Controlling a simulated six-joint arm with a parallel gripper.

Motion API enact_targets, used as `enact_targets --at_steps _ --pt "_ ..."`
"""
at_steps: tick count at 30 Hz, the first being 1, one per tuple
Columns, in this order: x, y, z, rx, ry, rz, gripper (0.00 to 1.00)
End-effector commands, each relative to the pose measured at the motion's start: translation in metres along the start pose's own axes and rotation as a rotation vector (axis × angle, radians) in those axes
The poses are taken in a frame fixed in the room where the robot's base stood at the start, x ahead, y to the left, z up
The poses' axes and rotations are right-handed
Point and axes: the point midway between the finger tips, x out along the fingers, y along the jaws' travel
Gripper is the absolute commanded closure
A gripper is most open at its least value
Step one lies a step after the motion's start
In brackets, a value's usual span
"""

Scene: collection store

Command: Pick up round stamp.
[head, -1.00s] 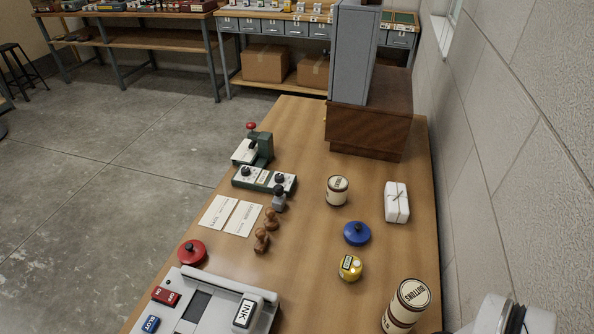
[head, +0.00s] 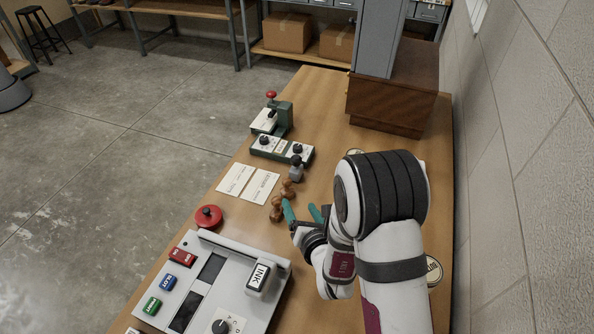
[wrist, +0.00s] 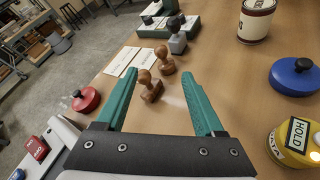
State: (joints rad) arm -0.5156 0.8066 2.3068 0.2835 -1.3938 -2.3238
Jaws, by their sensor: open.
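Two brown wooden stamps with knob handles stand on the wooden table. The nearer wooden stamp (head: 277,209) and the farther wooden stamp (head: 288,189) also show in the wrist view, the nearer (wrist: 150,88) and the farther (wrist: 165,62). Their bases are too small to tell which is the round stamp. A grey stamp with a dark knob (head: 296,171) stands behind them. My gripper (head: 302,209) is open and empty, just right of the wooden stamps in the head view. In the wrist view, the nearer stamp appears between the teal fingers, closer to the left one.
Two paper cards (head: 248,183) lie left of the stamps. A red round lid (head: 208,217) and a grey ink machine (head: 262,253) are nearer. In the wrist view, a blue lid (wrist: 297,75), a yellow HOLD pot (wrist: 296,140) and a tin (wrist: 256,20) stand on the right.

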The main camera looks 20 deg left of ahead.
Motion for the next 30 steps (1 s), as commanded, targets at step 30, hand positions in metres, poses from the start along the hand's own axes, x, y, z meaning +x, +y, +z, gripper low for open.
enact_targets --at_steps 30 --pt "0.151 -0.002 -0.005 -0.001 -0.001 0.001 0.39"
